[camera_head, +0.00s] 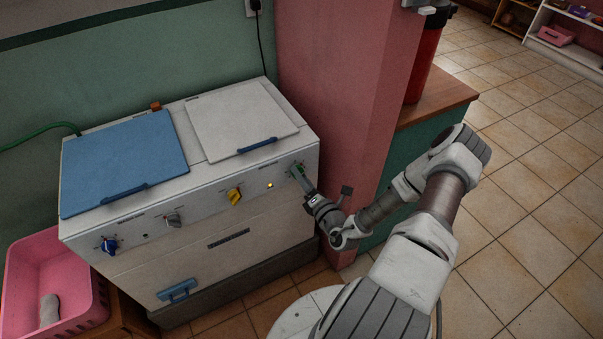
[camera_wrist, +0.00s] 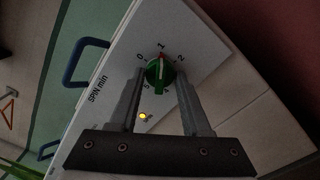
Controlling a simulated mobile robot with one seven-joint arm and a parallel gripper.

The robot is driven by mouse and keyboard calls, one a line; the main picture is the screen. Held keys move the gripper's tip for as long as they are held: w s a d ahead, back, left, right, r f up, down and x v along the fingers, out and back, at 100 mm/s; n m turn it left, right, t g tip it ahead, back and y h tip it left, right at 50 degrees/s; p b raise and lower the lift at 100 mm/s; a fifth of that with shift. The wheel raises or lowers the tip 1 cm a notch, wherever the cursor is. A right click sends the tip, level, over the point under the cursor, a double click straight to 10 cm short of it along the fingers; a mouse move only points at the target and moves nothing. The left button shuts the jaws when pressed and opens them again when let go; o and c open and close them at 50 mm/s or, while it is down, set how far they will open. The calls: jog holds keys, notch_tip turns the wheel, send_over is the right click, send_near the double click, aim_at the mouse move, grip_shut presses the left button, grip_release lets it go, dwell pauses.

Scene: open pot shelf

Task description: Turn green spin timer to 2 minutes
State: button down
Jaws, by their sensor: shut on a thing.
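The green spin timer (camera_wrist: 158,75) is a round knob on the white panel of the washing machine, beside the words "SPIN min". Its red pointer stands at about the 1 mark in the wrist view, with 0 to the left and 2 to the right. My gripper (camera_wrist: 162,84) is shut on the timer, one finger on each side of it. In the head view my gripper (camera_head: 303,179) reaches the right end of the front panel. The timer is mostly hidden behind the fingers there.
The washing machine (camera_head: 262,178) also carries a yellow knob (camera_head: 235,196), a grey knob (camera_head: 173,220) and a blue knob (camera_head: 109,246). A lit yellow lamp (camera_wrist: 142,116) is near the timer. A pink pillar (camera_head: 335,90) stands close on the right.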

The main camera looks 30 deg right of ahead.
jog(key=shift+m+p, duration=1.1)
jog(key=shift+m, duration=3.2)
jog(key=shift+c, duration=1.8)
grip_release()
